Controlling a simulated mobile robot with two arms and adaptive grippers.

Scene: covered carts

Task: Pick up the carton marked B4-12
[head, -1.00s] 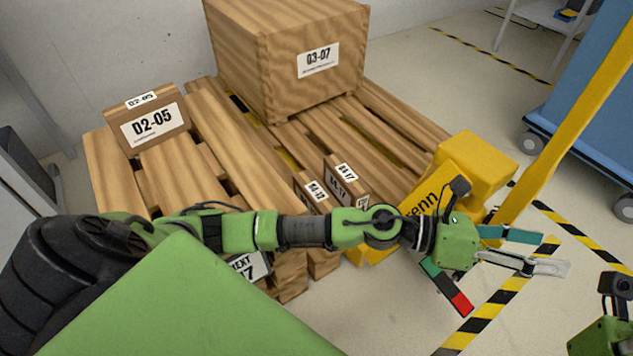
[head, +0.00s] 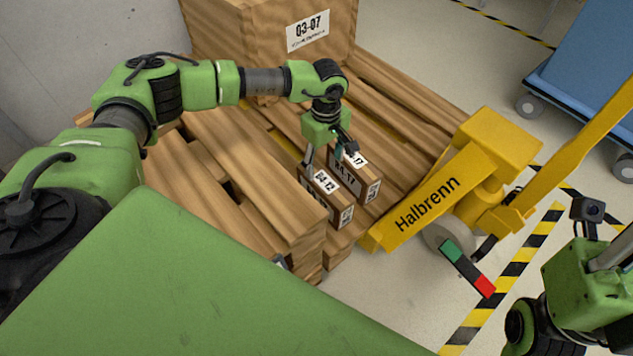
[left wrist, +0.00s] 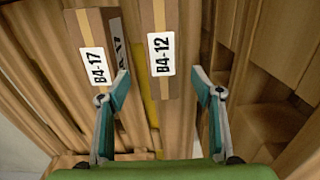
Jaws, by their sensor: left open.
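The carton marked B4-12 (head: 326,187) is a small brown box near the front edge of the pallet in the head view. In the left wrist view, its white label B4-12 (left wrist: 161,54) reads clearly. The similar carton B4-17 (head: 369,188) stands close beside it, to the right in the head view and to the left in the wrist view (left wrist: 92,58). My left gripper (head: 323,159) is open above B4-12, which appears between its two fingers (left wrist: 160,74) in the wrist view. Contact cannot be told. My right gripper (head: 590,280) is partly cut off at the right edge.
A large box, 03-07 (head: 265,30), stands at the back of the wooden pallet (head: 235,160). A blue covered cart (head: 590,85) stands at upper right. Hazard-striped floor is at right.

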